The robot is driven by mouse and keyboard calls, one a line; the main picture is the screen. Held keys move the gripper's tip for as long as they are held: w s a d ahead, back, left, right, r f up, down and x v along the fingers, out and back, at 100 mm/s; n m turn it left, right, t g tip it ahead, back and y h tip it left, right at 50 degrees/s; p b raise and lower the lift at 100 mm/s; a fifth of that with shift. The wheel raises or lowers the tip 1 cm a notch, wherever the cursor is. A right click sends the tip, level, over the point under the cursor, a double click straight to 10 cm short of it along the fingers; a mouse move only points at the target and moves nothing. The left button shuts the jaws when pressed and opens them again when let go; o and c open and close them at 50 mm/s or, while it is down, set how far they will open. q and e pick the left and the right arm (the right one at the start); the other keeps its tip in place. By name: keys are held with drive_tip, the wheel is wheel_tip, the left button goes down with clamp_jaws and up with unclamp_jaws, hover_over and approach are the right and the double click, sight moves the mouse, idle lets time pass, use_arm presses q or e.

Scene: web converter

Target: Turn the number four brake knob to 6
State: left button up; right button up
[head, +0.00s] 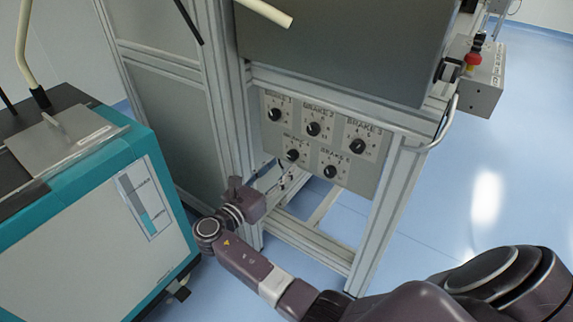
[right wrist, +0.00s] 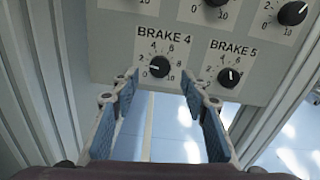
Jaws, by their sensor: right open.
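The Brake 4 knob (right wrist: 159,66) is a round black knob on the grey panel, with a dial from 0 to 10 around it. Its white mark points left, between 0 and 2 as far as I can tell. In the head view the Brake 4 knob (head: 292,154) is at the lower left of the panel. My right gripper (right wrist: 163,80) is open and empty, its two blue-padded fingers either side of the knob's line and seemingly short of it. In the head view my right gripper (head: 284,180) is just below the knob. My left gripper is out of view.
The Brake 5 knob (right wrist: 229,77) sits close on the right of Brake 4. Brake 1 (head: 274,114), Brake 2 (head: 312,128) and Brake 3 (head: 357,145) are above. Metal frame posts (head: 385,205) flank the panel. A teal-and-white cabinet (head: 110,210) stands at left. Below the panel is open space.

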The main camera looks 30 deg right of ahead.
sight(291, 158)
drive_tip(key=shift+x, duration=1.85)
clamp_jaws()
